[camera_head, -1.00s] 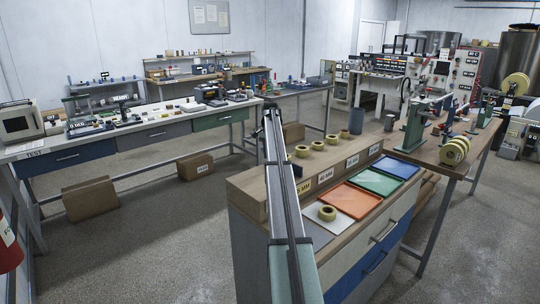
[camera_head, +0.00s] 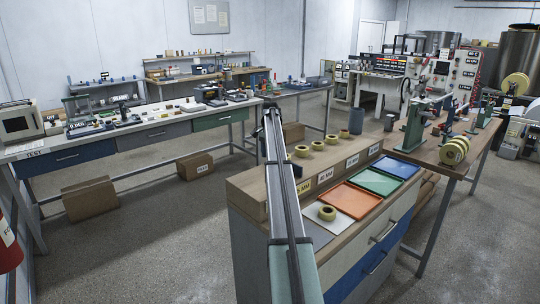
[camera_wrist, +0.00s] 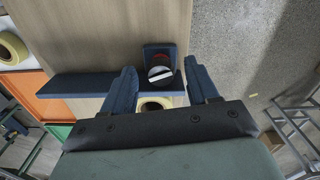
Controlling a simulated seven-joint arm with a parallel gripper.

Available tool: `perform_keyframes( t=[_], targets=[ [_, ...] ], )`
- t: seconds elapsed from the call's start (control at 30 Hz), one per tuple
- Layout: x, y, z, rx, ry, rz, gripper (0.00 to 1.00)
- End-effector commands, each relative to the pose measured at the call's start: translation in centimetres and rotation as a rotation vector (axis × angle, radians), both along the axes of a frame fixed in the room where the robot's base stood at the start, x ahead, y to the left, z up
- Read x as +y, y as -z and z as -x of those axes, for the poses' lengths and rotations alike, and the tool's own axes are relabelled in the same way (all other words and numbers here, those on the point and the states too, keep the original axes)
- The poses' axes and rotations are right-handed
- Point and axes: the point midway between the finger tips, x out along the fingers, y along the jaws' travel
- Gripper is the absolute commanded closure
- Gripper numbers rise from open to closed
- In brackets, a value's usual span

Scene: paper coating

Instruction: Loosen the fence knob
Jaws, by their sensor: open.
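In the wrist view, a dark round knob (camera_wrist: 160,76) with a pale bar across its face sits on a small dark blue block (camera_wrist: 158,52). A long dark blue fence bar (camera_wrist: 85,84) runs left from it across a wooden surface. My gripper (camera_wrist: 160,68) is open, with one blue finger on each side of the knob and visible gaps to both. I cannot tell how far its fingertips are from the surface. In the head view I cannot make out the knob or the fence.
A yellow roll (camera_wrist: 157,103) shows between the fingers, below the knob. An orange tray (camera_wrist: 65,112) lies left of the wood. In the head view, orange, green and blue trays (camera_head: 397,167) lie on the cabinet. Grey floor (camera_wrist: 235,45) is open right of the wood.

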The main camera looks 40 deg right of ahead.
Motion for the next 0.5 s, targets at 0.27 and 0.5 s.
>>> perform_keyframes(
  t=[0.27, 0.5],
  targets=[
    [-0.1, -3.9, -0.1, -0.002, 0.0, 0.002, 0.41],
    [-0.1, -8.6, -0.1, -0.001, 0.0, 0.001, 0.41]
  ],
)
